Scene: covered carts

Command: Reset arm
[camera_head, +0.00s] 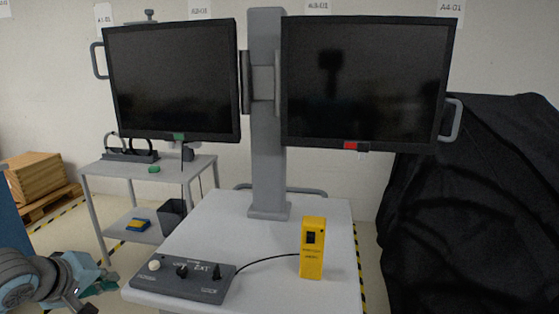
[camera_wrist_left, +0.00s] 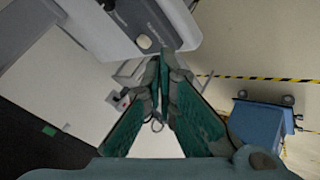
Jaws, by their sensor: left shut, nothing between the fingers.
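My left arm comes in at the lower left of the head view, and its left gripper (camera_head: 103,286) is low, left of the white cart top (camera_head: 215,215). In the left wrist view its two green fingers (camera_wrist_left: 165,58) come together at the tips with nothing between them. The gripper is shut and empty. A grey control box (camera_head: 182,277) with knobs lies on the cart's near left part, to the right of the gripper and apart from it in the head view. My right gripper is not in view.
A yellow box (camera_head: 313,248) stands on the cart, joined by a black cable to the control box. Two dark monitors (camera_head: 172,80) (camera_head: 365,83) hang on a grey post (camera_head: 267,150). A grey side table (camera_head: 150,168) stands behind left. A black-draped object (camera_head: 470,200) fills the right.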

